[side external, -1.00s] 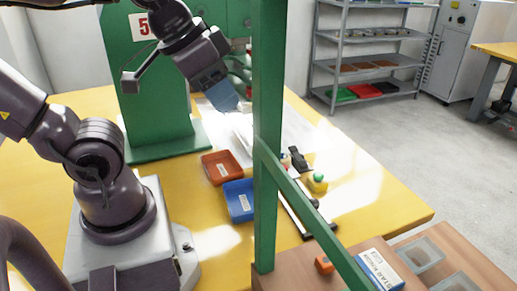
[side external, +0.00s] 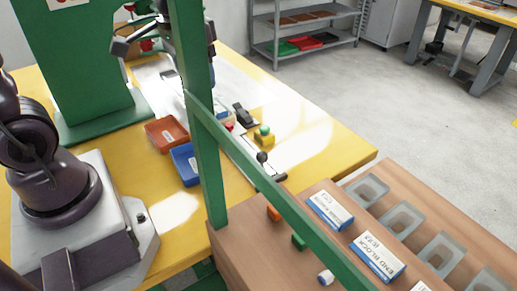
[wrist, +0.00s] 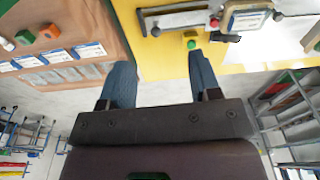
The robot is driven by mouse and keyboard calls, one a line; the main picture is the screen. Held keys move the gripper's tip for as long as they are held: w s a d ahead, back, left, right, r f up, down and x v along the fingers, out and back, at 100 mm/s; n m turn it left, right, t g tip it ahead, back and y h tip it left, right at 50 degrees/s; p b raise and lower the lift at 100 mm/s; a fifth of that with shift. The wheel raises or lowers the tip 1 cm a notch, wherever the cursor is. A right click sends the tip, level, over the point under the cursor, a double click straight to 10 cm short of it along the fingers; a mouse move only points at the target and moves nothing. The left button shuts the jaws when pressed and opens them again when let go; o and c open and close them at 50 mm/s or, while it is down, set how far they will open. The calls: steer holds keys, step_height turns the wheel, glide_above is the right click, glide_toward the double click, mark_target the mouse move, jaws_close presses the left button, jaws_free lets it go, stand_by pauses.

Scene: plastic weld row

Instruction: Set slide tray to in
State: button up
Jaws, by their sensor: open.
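The slide tray's pale, blue-edged plate (wrist: 246,20) shows at the top of the wrist view, on a grey rail (wrist: 180,20). A black ball knob (wrist: 155,31) is at the rail's left end, and a red knob (wrist: 213,22) is beside the plate. In the side external view the rail (side external: 243,152) lies on the yellow table, with its black knob (side external: 262,157) at the near end. My gripper (wrist: 160,62) is open and empty, apart from the slide. In the side view the green post hides its fingers.
A yellow box with a green button (side external: 264,134) stands beside the rail. A red bin (side external: 166,134) and a blue bin (side external: 185,164) stand left of it. A green post (side external: 203,130) and slanted bar block part of the side view. Boxes and trays line the brown bench (side external: 330,262).

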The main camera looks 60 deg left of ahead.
mark_target(262, 152)
steer(key=w+f+m+g+h, duration=0.2)
steer(key=w+f+m, duration=0.1)
steer(key=w+f, duration=0.95)
steer(key=f, duration=0.3)
steer(key=d+f, duration=0.1)
steer(key=f, duration=0.3)
steer(key=d+f, duration=0.1)
steer(key=f, duration=0.3)
steer(key=shift+w+f, duration=0.15)
steer(key=shift+w, duration=0.05)
steer(key=shift+c, duration=0.2)
